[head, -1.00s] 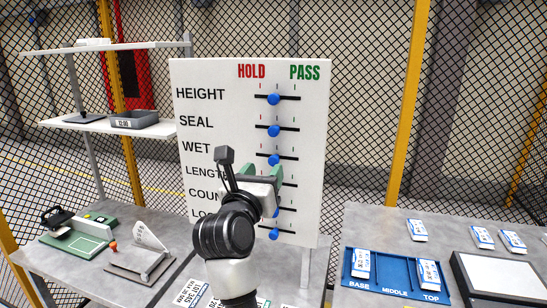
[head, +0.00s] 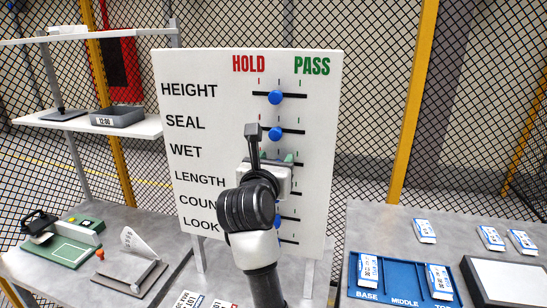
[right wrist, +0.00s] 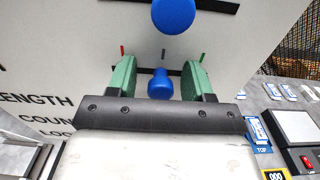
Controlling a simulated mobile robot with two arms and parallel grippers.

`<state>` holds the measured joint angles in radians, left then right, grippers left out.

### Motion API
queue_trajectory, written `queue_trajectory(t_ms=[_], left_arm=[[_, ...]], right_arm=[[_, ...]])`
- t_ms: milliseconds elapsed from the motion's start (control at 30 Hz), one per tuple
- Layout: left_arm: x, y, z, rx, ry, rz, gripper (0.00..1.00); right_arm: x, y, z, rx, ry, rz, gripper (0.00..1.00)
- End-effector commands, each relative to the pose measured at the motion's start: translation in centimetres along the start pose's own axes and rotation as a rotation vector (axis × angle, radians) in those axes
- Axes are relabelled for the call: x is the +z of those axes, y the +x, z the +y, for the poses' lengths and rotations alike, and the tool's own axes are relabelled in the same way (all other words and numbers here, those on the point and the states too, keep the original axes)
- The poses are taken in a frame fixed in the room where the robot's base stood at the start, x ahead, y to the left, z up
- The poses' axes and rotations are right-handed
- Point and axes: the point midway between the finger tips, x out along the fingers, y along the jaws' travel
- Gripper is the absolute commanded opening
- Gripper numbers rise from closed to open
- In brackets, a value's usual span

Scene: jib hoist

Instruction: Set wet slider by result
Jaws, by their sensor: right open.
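A white upright board (head: 215,70) carries labelled slider rows between red HOLD and green PASS. The HEIGHT knob (head: 276,97) and SEAL knob (head: 275,134) are blue and sit near mid-track. My right gripper (head: 275,159) is at the WET row and hides that knob in the head view. In the right wrist view my open green fingers (right wrist: 160,82) stand either side of a blue knob (right wrist: 160,86), apparently the WET one, under the middle grey tick. I see gaps on both sides. My arm partly covers the lower rows. My left gripper is out of view.
A blue tray (head: 395,296) marked BASE, MIDDLE, TOP holds labelled packs at right, with more packs (head: 490,237) behind it. A grey shelf unit (head: 150,125) and a green device (head: 65,248) stand at left. Mesh fencing closes the back.

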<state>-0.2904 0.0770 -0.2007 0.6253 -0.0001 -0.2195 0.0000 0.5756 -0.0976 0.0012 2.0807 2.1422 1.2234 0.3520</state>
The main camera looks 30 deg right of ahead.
Motion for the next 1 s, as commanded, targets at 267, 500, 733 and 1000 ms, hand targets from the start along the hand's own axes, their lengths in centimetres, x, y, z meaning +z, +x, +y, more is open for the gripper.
queue_trajectory(t_ms=[267, 500, 733, 1000], left_arm=[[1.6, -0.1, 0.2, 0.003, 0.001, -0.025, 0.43], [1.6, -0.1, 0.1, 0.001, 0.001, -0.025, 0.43], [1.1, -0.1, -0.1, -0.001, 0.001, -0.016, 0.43], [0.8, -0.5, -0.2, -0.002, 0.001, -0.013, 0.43]], right_arm=[[0.0, 0.0, 0.0, 0.000, 0.000, 0.000, 0.46], [0.0, 0.0, 0.0, 0.000, 0.000, 0.000, 0.10], [0.0, 0.0, -0.1, 0.000, 0.000, 0.001, 0.00], [-0.1, 0.0, -3.9, -0.001, 0.001, 0.003, 0.00]])
